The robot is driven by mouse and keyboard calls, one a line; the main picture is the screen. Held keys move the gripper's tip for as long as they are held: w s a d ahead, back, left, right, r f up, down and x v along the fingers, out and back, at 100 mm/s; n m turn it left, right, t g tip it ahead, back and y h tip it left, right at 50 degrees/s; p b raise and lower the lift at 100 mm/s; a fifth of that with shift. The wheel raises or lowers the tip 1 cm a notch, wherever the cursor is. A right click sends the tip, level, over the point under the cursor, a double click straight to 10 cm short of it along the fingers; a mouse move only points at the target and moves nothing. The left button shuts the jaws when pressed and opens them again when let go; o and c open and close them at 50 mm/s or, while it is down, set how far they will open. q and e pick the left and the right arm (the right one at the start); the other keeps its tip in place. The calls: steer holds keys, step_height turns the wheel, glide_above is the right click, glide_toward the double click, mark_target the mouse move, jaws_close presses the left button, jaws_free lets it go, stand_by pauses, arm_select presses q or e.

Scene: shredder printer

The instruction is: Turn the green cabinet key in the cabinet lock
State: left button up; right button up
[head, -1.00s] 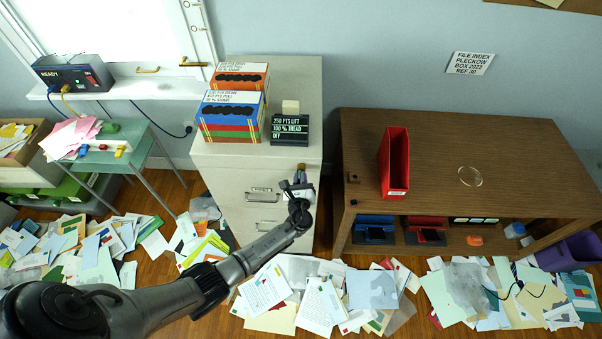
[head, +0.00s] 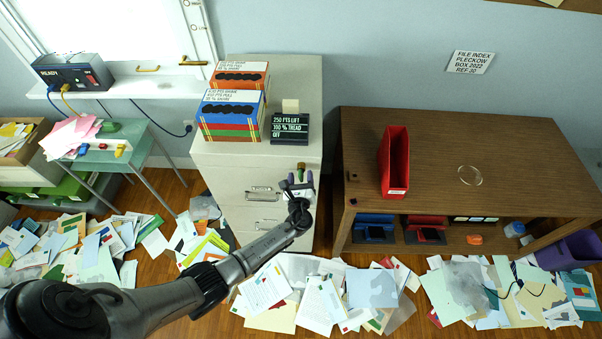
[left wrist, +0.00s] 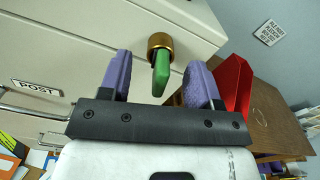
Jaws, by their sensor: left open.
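The green cabinet key (left wrist: 161,76) sticks out of the round brass cabinet lock (left wrist: 160,42) in the left wrist view. In the head view the key (head: 301,167) is a small spot on the front of the pale filing cabinet (head: 240,170). My left gripper (left wrist: 160,80) is open, with one purple finger on each side of the key and a gap to both. In the head view the left gripper (head: 300,181) is at the cabinet's upper right front. My right gripper is not in view.
Stacked boxes (head: 232,105) and a black sign (head: 290,129) stand on the cabinet. A wooden desk (head: 450,150) with a red file holder (head: 394,160) stands to the right. Papers (head: 320,295) cover much of the floor. A drawer handle (left wrist: 35,112) lies left of the gripper.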

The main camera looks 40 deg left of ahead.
mark_target(301, 180)
arm_select(q)
steer(key=shift+p+v, duration=0.55)
steer(key=shift+v, duration=1)
steer(key=shift+p+v, duration=0.35)
steer(key=shift+v, duration=0.95)
